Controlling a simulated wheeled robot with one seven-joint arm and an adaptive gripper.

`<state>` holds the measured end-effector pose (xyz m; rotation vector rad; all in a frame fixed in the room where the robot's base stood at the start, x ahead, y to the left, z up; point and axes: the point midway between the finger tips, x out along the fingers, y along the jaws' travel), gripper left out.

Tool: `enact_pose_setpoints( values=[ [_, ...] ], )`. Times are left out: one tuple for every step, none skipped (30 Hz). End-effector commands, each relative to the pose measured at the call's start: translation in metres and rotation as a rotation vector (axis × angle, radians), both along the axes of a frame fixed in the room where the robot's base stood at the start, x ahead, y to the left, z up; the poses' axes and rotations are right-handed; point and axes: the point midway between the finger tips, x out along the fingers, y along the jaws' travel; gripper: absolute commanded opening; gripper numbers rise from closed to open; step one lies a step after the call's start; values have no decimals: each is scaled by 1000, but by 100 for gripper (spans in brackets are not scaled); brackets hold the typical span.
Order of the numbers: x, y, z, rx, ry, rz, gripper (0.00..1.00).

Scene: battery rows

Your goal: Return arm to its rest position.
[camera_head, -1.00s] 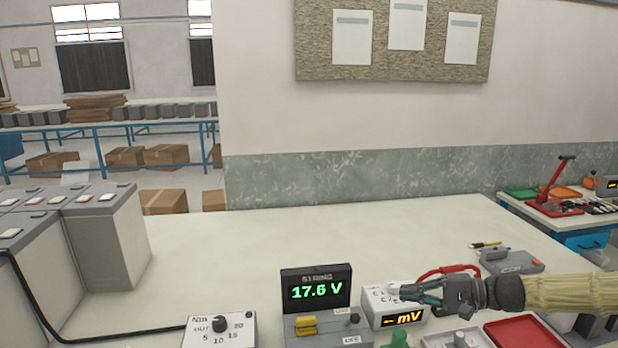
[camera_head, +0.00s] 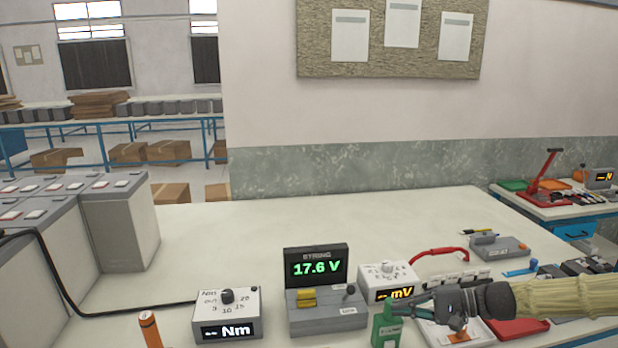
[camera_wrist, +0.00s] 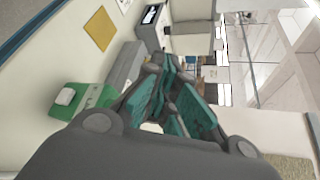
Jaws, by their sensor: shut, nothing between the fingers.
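My gripper (camera_head: 412,308) is at the lower right of the head view, on the end of my arm with its cream sleeve. It points left over the front of the white bench (camera_head: 235,245). In the wrist view my gripper (camera_wrist: 172,92) has its teal fingers drawn together with nothing held. In the head view its fingertips overlap the area just right of a green item (camera_head: 385,328) and in front of the mV meter (camera_head: 388,280). I cannot tell if it touches either.
The string display (camera_head: 316,265) reads 17.6 V. Grey battery blocks (camera_head: 118,230) fill the far left. A red tray (camera_head: 520,328) lies by my arm. The back middle of the bench is clear.

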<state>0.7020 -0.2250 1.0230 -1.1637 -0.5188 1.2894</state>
Motion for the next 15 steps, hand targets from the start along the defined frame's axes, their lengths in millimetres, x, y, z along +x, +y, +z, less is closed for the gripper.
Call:
enact_pose_setpoints(
  values=[
    [-4, 5, -11, -19, 12, 6, 0],
    [-6, 8, -17, -32, 18, 9, 0],
    [-9, 11, -25, -47, 27, 13, 0],
    [-11, 14, -32, -61, 34, 15, 0],
    [-13, 16, -38, -74, 41, 18, 0],
    [-17, 20, -48, -95, 51, 23, 0],
    [-20, 23, -56, -110, 60, 25, 0],
    [-23, 25, -64, -126, 67, 30, 0],
    [-28, 30, -76, -151, 78, 37, 0],
    [-33, 33, -85, -170, 87, 42, 0],
    [-37, 36, -96, -192, 96, 46, 0],
    [-45, 40, -111, -225, 112, 54, 0],
    [-51, 44, -124, -251, 123, 62, 0],
    [-58, 47, -137, -279, 134, 69, 0],
    [-68, 51, -156, -320, 148, 80, 0]
  ],
)
